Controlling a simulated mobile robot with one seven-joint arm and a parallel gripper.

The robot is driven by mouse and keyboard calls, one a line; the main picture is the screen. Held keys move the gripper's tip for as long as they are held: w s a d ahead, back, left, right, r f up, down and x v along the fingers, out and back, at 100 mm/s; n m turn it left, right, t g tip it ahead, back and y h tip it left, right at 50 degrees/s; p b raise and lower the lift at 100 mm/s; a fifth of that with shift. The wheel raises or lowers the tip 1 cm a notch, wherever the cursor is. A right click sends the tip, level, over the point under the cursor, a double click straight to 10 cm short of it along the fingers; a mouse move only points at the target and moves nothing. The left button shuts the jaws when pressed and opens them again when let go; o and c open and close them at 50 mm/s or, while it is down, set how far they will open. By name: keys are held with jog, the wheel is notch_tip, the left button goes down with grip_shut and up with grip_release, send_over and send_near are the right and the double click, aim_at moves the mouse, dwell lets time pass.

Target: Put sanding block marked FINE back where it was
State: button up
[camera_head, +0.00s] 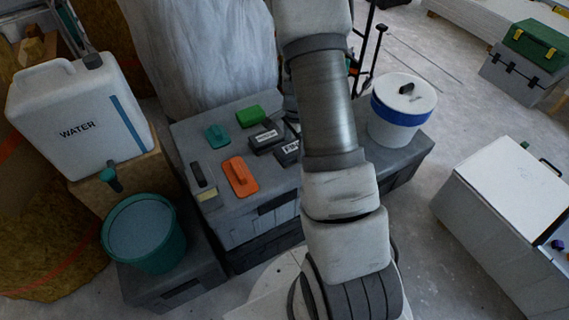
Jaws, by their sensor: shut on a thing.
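Two dark blocks with pale labels are at the right rear of the grey case top (212,218). One dark labelled block (266,141) shows nearly whole. The other dark labelled block (286,155) is partly cut off by my arm. Both labels are too small to read, so I cannot tell which says FINE. A sliver of my gripper (293,114) appears just above the right-hand block, beside my arm. It seems shut on that block, but the fingertips are mostly hidden, and I cannot tell whether the block is lifted.
The case also bears an orange tool (239,177), a teal block (217,136), a green block (251,115) and a dark narrow piece (198,174). A teal bucket (143,235) and water can (80,118) stand left. A white bucket (402,110) stands right. The case's front middle is clear.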

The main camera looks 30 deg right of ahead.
aim_at(285, 149)
jog(key=a, duration=0.1)
jog(key=a+f, duration=0.1)
jog(key=f, duration=0.1)
jog(key=shift+w+a, duration=0.25)
jog(key=shift+a, duration=0.15)
notch_tip(285, 149, down, 4)
jog(key=shift+r+b, duration=0.1)
jog(key=shift+b, duration=0.95)
jog(key=o, duration=1.2)
jog(key=shift+o, duration=0.2)
